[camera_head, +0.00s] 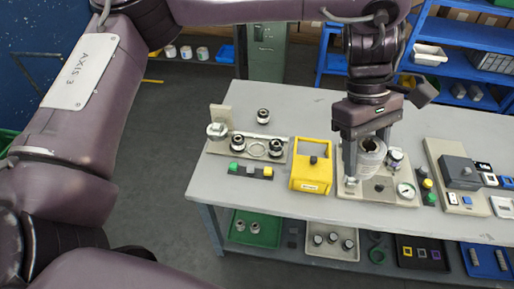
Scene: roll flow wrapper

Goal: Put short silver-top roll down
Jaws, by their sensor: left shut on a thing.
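My left gripper (367,147) points down over the right half of the grey table (300,110). It is shut on a short pale roll with a silver rim and a dark hollow centre, the short silver-top roll (371,158). The roll is right above or at a beige fixture plate (352,190) with a round gauge (406,191); I cannot tell whether it touches the plate. The fingers partly hide the roll. My right gripper is not in view.
A beige holder plate (216,150) on the left carries dark-topped rolls. Another small roll (263,116) stands behind it. A yellow box (312,168) stands left of the fixture, and a grey-black device (459,171) to its right. The back middle of the table is clear.

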